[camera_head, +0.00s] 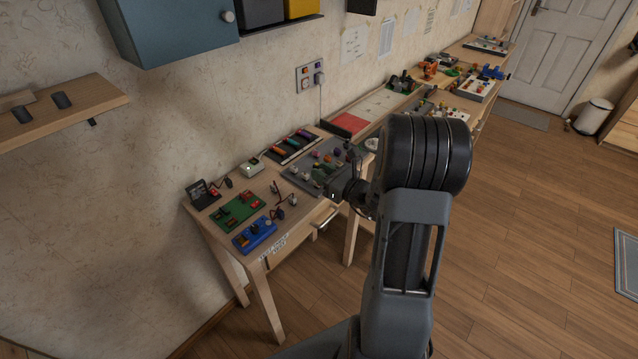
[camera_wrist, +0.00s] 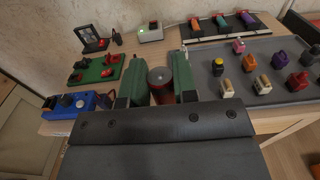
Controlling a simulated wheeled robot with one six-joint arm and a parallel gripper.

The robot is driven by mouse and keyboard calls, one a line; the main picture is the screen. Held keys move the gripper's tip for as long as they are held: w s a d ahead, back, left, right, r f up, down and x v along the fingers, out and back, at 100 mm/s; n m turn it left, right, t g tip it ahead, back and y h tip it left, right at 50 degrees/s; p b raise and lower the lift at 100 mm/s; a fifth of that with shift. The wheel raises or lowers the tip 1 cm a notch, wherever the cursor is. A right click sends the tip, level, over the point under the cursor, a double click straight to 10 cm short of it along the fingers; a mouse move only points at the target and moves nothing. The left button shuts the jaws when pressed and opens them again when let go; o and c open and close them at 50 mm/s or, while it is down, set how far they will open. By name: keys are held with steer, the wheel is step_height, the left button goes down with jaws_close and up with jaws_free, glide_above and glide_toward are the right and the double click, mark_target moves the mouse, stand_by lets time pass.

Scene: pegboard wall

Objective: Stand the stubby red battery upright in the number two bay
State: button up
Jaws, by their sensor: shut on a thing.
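My gripper (camera_wrist: 160,70) is shut on a stubby red battery (camera_wrist: 160,90) in the wrist view. The battery is a short red cylinder with a grey-dark top facing the camera, gripped between two green fingers. Its lower end is hidden. In the head view my gripper is mostly hidden behind my arm, over the workbench, and the battery cannot be made out. A number two bay cannot be picked out, as no bay numbers are legible in either view.
A grey tray (camera_wrist: 261,95) with several coloured pieces is right of my gripper. A black rack (camera_wrist: 200,31) with coloured pieces and a grey box (camera_wrist: 150,37) stand behind. A green board (camera_wrist: 84,78) and a blue block (camera_wrist: 55,112) are left. Bare wood shows between them.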

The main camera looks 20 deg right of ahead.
steer(key=shift+w+f, duration=0.95)
steer(key=shift+f, duration=0.2)
steer(key=f, duration=0.3)
steer(key=shift+w, duration=0.2)
steer(key=shift+f, duration=0.25)
steer(key=shift+f+b, duration=0.3)
steer(key=shift+b, duration=0.15)
steer(key=o, duration=0.9)
steer(key=shift+r, duration=0.1)
steer(key=shift+o, duration=0.2)
